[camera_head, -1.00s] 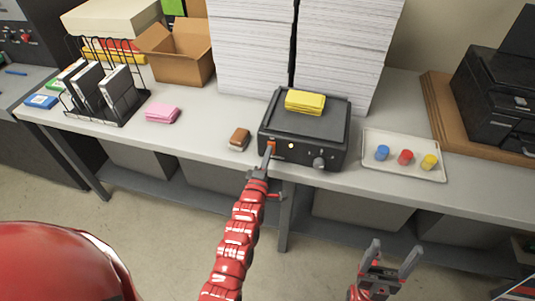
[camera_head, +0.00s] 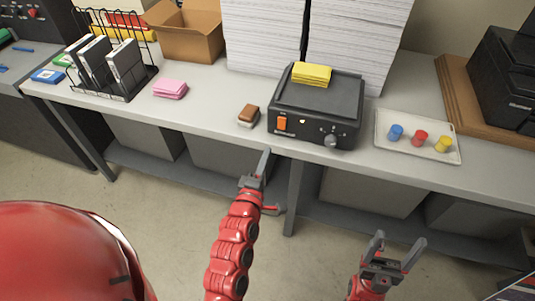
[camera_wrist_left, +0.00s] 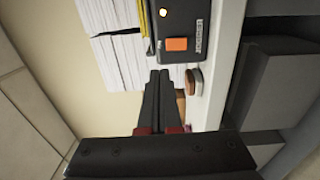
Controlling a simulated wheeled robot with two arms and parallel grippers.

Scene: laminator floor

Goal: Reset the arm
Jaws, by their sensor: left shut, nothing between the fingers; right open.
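My left gripper (camera_head: 262,165) is shut and empty, in front of the table's front edge and below the black laminator (camera_head: 318,108). In the left wrist view its closed fingers (camera_wrist_left: 162,78) point toward the laminator, and they are apart from its orange switch (camera_wrist_left: 177,44). The orange switch also shows in the head view (camera_head: 282,124), on the laminator's front beside a small light and a knob. My right gripper (camera_head: 402,243) is open and empty, low at the right in front of the table.
The table (camera_head: 215,108) holds a brown block (camera_head: 248,115), pink pads (camera_head: 170,88), a wire rack (camera_head: 113,65), a cardboard box (camera_head: 190,35), paper stacks (camera_head: 262,38) and a tray (camera_head: 452,157) with coloured pieces. A yellow pad (camera_head: 311,73) lies on the laminator. Floor in front is free.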

